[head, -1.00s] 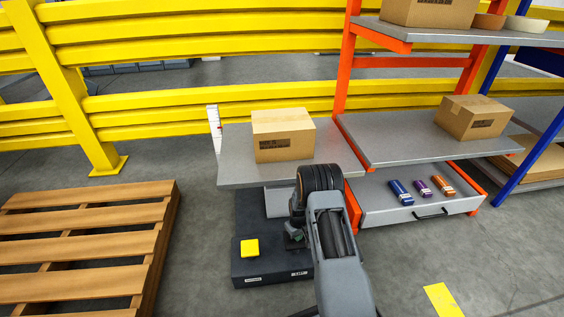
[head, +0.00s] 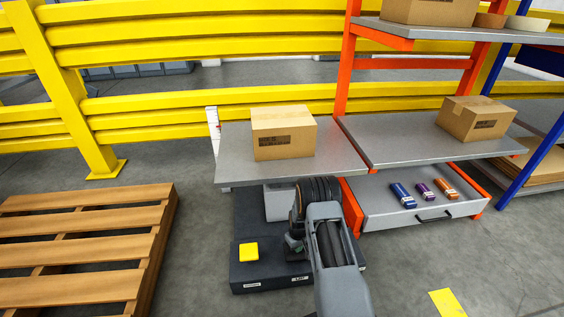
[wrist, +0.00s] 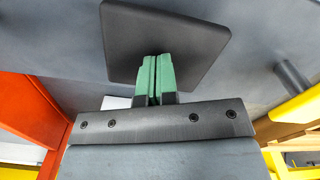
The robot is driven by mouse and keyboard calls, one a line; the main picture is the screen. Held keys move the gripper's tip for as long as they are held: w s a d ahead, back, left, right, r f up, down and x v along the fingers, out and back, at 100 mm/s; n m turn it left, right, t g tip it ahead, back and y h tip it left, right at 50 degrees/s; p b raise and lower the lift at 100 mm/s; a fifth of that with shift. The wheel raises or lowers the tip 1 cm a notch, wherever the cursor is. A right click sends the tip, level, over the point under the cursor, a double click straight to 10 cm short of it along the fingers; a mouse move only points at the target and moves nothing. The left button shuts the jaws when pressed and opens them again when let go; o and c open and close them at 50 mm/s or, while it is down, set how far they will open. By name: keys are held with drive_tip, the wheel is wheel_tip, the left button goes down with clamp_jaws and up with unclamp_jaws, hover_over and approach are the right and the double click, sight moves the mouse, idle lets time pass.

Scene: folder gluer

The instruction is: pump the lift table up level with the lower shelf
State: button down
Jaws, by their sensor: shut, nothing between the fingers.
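The lift table has a grey top (head: 232,160) carrying a cardboard box (head: 284,136), over a dark base (head: 245,272). Its top lies beside the lower shelf (head: 400,140), edges nearly touching and at about the same height; I cannot tell any small difference. My gripper (head: 294,243) is low over the right part of the base, near the lift label (head: 300,279). In the wrist view its green fingers (wrist: 155,78) are shut and empty, against or just over a dark square pad (wrist: 165,40). My arm hides that pad in the head view.
A yellow pad (head: 249,251) sits on the base's left. A white scale post (head: 213,124) stands behind the table. A wooden pallet (head: 85,235) lies left. The shelf holds a box (head: 476,119); an open drawer (head: 385,215) below holds three small items. Yellow rails (head: 200,105) close the back.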

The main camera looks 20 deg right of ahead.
wheel_tip(320, 180, up, 9)
drive_tip(key=p, duration=0.5)
drive_tip(key=shift+f+p, duration=0.15)
drive_tip(key=shift+p, duration=0.25)
drive_tip(key=shift+f+b, duration=3.1)
drive_tip(key=shift+f, duration=1.45)
wheel_tip(320, 180, up, 9)
drive_tip(key=p, duration=0.6)
drive_tip(key=shift+r, duration=0.1)
drive_tip(key=shift+r+p, duration=2.15)
drive_tip(key=shift+r, duration=0.8)
drive_tip(key=shift+r, duration=0.1)
